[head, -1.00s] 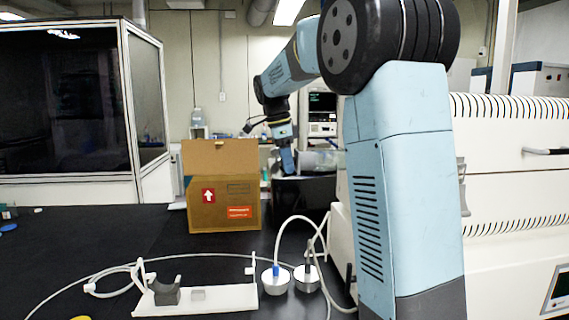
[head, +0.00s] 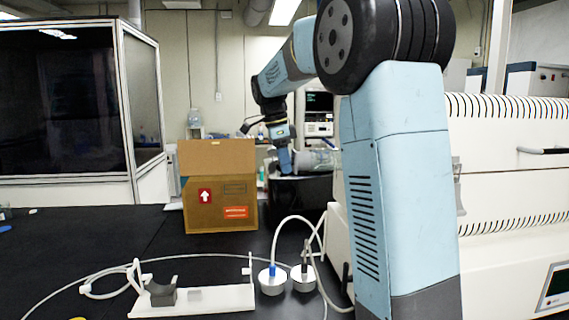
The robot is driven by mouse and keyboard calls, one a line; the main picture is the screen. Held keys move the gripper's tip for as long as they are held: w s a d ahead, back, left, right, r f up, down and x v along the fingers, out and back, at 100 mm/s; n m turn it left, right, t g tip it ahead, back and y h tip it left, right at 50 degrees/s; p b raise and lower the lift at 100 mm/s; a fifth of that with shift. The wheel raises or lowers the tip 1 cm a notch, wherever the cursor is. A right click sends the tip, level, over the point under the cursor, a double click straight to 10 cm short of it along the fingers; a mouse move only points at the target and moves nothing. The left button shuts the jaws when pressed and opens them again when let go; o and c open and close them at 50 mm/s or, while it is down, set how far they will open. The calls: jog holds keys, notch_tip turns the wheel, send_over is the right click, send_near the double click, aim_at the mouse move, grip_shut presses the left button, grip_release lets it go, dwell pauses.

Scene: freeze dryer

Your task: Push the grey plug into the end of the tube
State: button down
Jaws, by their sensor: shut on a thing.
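A clear tube (head: 315,161) lies roughly level just right of my gripper, above a black rounded object (head: 305,188). The tube's left end is close to the fingers. I cannot tell whether the plug touches the tube or sits in it.
The open cardboard box (head: 218,206) stands left of my gripper. A cream machine (head: 510,190) fills the right.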

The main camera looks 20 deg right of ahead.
aim_at(299, 161)
jog(key=shift+d, duration=0.15)
jog(key=shift+s+d, duration=0.2)
jog(key=shift+d, duration=0.7)
jog(key=shift+s+d, duration=0.2)
jog(key=shift+d, duration=0.65)
jog(key=c, duration=0.8)
grip_release()
jog(key=shift+r, duration=0.1)
jog(key=shift+v, duration=3.15)
jog(key=shift+r, duration=0.25)
